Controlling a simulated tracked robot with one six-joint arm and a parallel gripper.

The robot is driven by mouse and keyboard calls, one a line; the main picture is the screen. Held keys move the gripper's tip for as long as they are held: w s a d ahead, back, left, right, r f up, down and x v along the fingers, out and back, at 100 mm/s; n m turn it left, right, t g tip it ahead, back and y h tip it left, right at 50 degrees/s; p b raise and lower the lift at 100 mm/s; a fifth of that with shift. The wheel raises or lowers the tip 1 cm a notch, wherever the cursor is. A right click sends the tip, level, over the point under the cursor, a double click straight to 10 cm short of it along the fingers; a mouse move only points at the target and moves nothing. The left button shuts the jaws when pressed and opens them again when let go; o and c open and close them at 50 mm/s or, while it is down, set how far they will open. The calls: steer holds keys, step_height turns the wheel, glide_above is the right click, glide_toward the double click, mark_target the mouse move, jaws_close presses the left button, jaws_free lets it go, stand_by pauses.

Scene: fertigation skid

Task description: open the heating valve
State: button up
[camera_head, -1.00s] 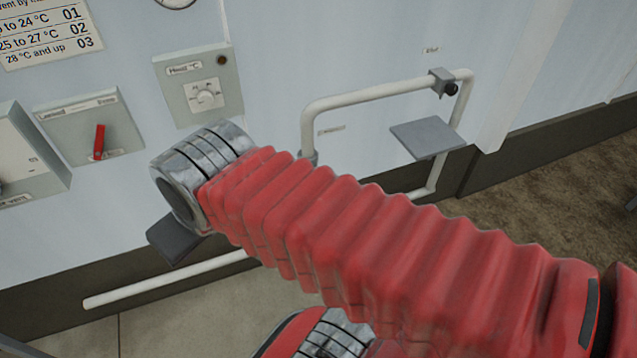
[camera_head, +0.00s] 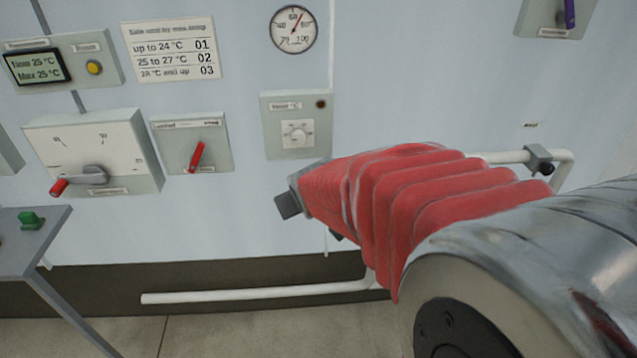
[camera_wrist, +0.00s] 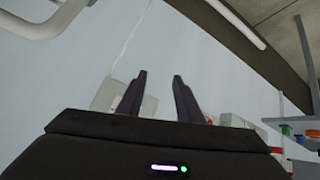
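No label reading heating valve is legible to me. A white pipe loop (camera_head: 490,158) on the wall at right carries a grey fitting with a dark knob (camera_head: 541,161); my red-sleeved arm covers much of the loop. In the wrist view a white pipe bend (camera_wrist: 40,22) shows at the upper left. My gripper (camera_wrist: 159,85) is open, with its two dark fingers apart and nothing held between them. A pale box (camera_wrist: 125,100) on the wall shows behind the fingers. In the head view my arm largely hides the gripper.
Wall controls include a thermostat box (camera_head: 280,145), a red-lever switch (camera_head: 197,157), a red-tipped dial lever (camera_head: 88,176), a round gauge (camera_head: 294,30) and a purple handle (camera_head: 569,14). A grey bench (camera_head: 25,255) stands at left. A low white pipe (camera_head: 240,296) runs near the floor.

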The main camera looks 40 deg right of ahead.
steer(key=w+d+f+t+h, duration=0.1)
steer(key=d+f+t, duration=0.2)
steer(key=d+f, duration=1.55)
steer(key=s+d+f+m+t+h, duration=0.2)
steer(key=s+f+m, duration=0.1)
steer(key=s+f, duration=0.3)
steer(key=s+d+f+m+t+h, duration=0.2)
steer(key=s+f, duration=0.5)
steer(key=s, duration=0.4)
steer(key=shift+s+d+m+h, duration=0.15)
steer(key=shift+d+m+h, duration=0.15)
steer(key=shift+m, duration=0.2)
steer(key=x, duration=1.3)
steer(key=shift+w+d+r, duration=0.15)
steer(key=shift+w+r, duration=0.15)
steer(key=shift+w, duration=0.1)
steer(key=shift+c, duration=0.2)
